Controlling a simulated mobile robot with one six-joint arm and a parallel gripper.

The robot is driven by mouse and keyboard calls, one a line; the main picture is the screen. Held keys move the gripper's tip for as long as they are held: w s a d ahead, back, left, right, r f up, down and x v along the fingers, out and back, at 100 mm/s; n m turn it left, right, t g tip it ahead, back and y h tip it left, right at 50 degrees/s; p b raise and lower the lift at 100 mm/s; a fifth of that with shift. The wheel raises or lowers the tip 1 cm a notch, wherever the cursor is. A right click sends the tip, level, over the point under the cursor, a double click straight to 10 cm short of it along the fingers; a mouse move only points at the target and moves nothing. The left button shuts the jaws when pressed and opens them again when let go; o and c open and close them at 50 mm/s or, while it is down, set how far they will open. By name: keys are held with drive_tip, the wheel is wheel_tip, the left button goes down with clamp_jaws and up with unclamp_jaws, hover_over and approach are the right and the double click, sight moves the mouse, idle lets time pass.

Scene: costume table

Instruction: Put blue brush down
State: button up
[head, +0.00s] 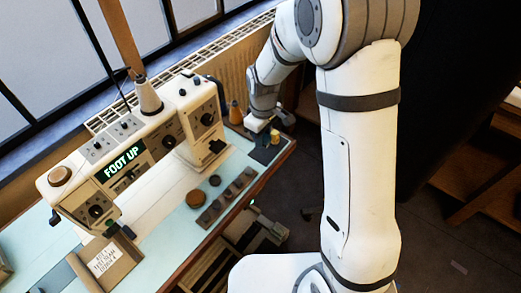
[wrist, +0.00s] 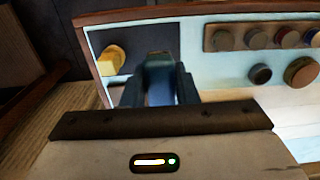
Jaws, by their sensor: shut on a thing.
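My gripper (wrist: 160,88) is shut on the blue brush (wrist: 158,78). In the wrist view the brush shows as a dark blue shape between the fingers, seen nearly end on; its lower part is hidden. In the head view my gripper (head: 259,126) is at the right end of the pale blue table, low over or beside a dark mat (head: 262,154). The brush cannot be made out clearly there. I cannot tell whether it touches the table.
A yellow object (wrist: 110,62) stands on the mat (wrist: 137,42) near the table's corner. A holder with several round pots (wrist: 265,38) and two round jars (wrist: 260,74) are nearby. A beige machine (head: 130,150) reading "FOOT UP" and an orange bottle (head: 236,113) stand farther left.

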sight(263, 155)
drive_tip(key=shift+f, duration=2.85)
drive_tip(key=shift+f, duration=0.2)
drive_tip(key=o, duration=1)
drive_tip(key=shift+c, duration=0.2)
drive_tip(key=shift+r, duration=0.1)
